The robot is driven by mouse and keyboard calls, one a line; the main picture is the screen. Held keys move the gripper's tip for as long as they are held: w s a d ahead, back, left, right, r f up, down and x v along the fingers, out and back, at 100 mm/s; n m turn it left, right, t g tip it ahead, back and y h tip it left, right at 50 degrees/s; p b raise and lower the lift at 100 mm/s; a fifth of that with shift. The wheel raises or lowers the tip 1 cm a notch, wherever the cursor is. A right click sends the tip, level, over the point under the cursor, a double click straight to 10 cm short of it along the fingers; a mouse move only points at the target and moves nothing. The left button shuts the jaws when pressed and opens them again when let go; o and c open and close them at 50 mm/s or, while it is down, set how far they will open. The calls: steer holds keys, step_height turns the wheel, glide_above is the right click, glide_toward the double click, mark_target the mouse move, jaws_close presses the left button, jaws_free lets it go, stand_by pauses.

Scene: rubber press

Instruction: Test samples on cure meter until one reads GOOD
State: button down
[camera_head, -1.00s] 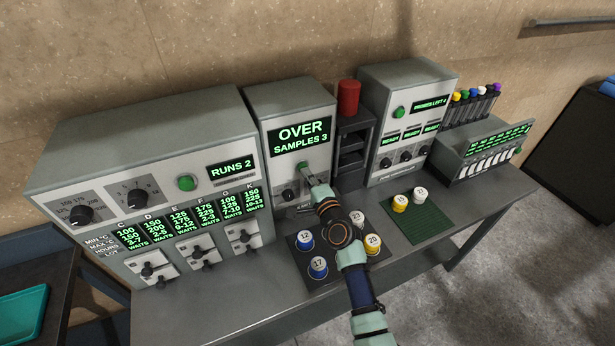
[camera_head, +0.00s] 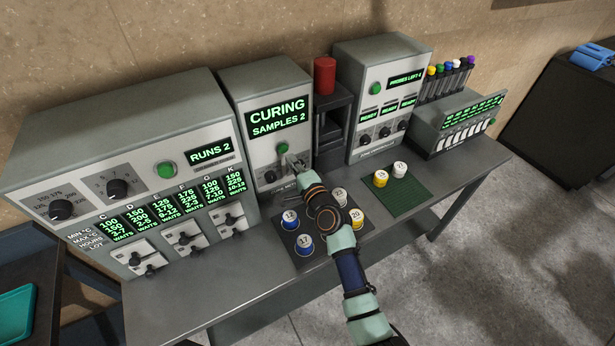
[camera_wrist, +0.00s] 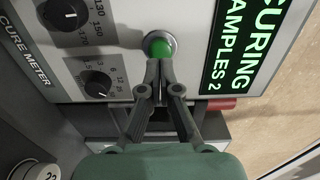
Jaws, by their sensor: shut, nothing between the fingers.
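The cure meter (camera_head: 262,84) stands mid-bench, and its screen (camera_head: 277,115) reads "CURING SAMPLES 2". Its green button (camera_head: 283,147) is at the tip of my gripper (camera_head: 290,160). In the wrist view the shut, empty fingertips (camera_wrist: 160,64) are at the green button (camera_wrist: 157,44); I cannot tell whether they touch it. The meter's two knobs show beside it. On the dark mat (camera_head: 290,255) stand sample pots: blue 12 (camera_head: 290,218), blue 17 (camera_head: 305,245), white 23 (camera_head: 339,196) and yellow 20 (camera_head: 356,219). My arm hides part of the mat.
A large left machine (camera_head: 120,130) reads "RUNS 2". Right of the meter are a dark rack with a red cylinder (camera_head: 324,76), a probe machine (camera_head: 383,60) with READY displays, and a green mat (camera_head: 418,204) with yellow and white pots. Bench front is clear.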

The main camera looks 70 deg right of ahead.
steer(key=v, duration=0.9)
steer(key=shift+s+a+p, duration=0.15)
steer(key=shift+s+p, duration=0.05)
steer(key=shift+p, duration=0.25)
steer(key=w+a+r+n+t+y, duration=0.1)
steer(key=w+a+r+n+y, duration=0.15)
steer(key=w+a+n, duration=0.4)
steer(key=w+a+r+n+y, duration=0.1)
steer(key=w+a+n+y, duration=0.2)
steer(key=a, duration=0.7)
steer(key=w+a+r+n+t+y, duration=0.1)
steer(key=w+a+r+n+y, duration=0.25)
steer(key=a, duration=0.55)
steer(key=s+a+r+n+g+y, duration=0.15)
steer(key=s+a+n, duration=0.35)
steer(key=a, duration=0.5)
steer(key=s+a+r+n+g+y, duration=0.1)
steer(key=s+a+n+g, duration=0.1)
steer(key=a+n, duration=0.65)
step_height(320, 180, up, 20)
steer(key=s+a+p, duration=0.1)
steer(key=p, duration=1.8)
steer(key=shift+a+m+p, duration=0.35)
steer(key=shift+a+p, duration=0.05)
